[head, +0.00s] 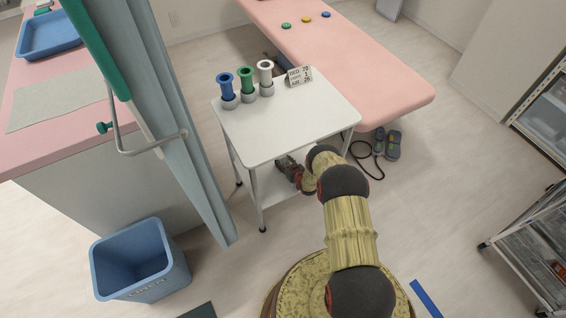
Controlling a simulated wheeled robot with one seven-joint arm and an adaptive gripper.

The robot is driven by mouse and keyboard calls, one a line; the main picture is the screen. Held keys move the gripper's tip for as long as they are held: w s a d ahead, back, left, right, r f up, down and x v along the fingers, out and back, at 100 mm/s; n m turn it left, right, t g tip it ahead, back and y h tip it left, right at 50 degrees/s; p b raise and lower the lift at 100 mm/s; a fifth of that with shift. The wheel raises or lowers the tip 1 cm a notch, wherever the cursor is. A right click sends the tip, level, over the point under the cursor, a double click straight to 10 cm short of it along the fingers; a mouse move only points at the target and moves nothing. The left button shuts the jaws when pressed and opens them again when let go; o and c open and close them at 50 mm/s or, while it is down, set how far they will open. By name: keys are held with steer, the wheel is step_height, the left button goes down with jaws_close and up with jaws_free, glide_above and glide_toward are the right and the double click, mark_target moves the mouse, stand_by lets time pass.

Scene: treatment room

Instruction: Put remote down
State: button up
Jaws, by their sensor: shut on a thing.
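My gripper (288,167) is small and dark in the head view, below the front edge of the white cart's top and in front of its lower shelf (272,184). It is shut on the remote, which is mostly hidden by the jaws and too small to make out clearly. I cannot tell whether the remote touches the shelf. The white cart (290,125) has a mostly bare top.
Blue, green and white holders (246,80) and a sign (299,76) stand on the cart top. A pink bed (360,65) is behind. A grey pedal-like device (388,143) with a cable lies right. A blue bin (140,262) and a curtain (165,110) are left.

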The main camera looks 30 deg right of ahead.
steer(key=shift+r, duration=0.1)
steer(key=o, duration=1.3)
steer(key=shift+c, duration=0.2)
steer(key=p+v, duration=0.4)
steer(key=v, duration=0.8)
steer(key=shift+a+p, duration=0.1)
steer(key=shift+p, duration=0.3)
